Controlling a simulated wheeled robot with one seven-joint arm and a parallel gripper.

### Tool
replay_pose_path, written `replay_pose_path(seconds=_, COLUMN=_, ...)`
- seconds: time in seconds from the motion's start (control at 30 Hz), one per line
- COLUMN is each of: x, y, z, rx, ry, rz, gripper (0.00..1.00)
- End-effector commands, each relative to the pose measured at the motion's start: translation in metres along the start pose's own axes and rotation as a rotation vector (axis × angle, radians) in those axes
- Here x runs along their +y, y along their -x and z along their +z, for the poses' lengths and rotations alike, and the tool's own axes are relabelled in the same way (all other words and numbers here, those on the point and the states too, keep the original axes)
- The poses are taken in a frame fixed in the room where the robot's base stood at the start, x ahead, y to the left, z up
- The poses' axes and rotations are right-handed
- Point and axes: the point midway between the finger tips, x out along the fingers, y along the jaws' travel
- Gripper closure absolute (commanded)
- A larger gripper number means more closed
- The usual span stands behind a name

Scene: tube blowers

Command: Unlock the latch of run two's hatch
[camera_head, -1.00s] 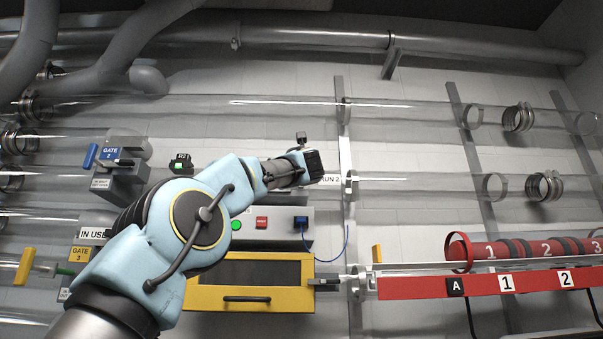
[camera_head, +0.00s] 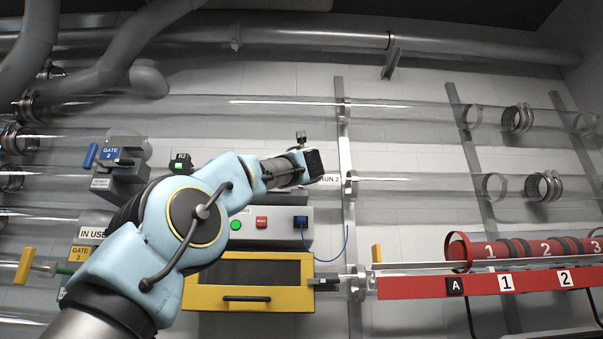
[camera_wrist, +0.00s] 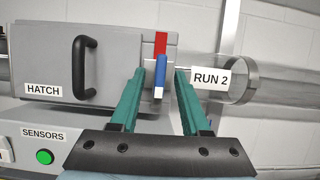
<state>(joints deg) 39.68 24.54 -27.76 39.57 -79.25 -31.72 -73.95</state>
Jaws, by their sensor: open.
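The hatch (camera_wrist: 45,65) of run two is a grey box front with a HATCH label and a black handle (camera_wrist: 84,66), in the wrist view. At its right edge is a red strip (camera_wrist: 161,45) with a blue latch lever (camera_wrist: 160,72) with a pale lower end, pointing down in the picture. My gripper (camera_wrist: 159,78) is open, its two teal fingers on either side of the lever. The left finger looks very close to the lever; I cannot tell whether they touch. In the head view my arm hides the hatch, and my gripper (camera_head: 314,164) shows only as a dark end.
A RUN 2 label (camera_wrist: 211,80) and a clear tube (camera_wrist: 285,85) lie right of the fingers. A SENSORS panel with a green button (camera_wrist: 44,157) is below the hatch. In the head view, a yellow-framed box (camera_head: 250,299) and a red rack (camera_head: 480,285) stand lower down.

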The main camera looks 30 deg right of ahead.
Motion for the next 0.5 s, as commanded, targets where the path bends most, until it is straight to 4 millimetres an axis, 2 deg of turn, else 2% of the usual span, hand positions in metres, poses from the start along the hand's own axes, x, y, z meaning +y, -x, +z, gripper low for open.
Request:
replay_pose_path(seconds=0.4, x=0.001, y=0.076, z=-0.004, rx=-0.003, ry=-0.002, rz=0.001, gripper=0.54)
replay_pose_path(seconds=0.5, x=0.0, y=0.089, z=-0.003, rx=-0.001, ry=-0.002, rz=0.0, gripper=0.54)
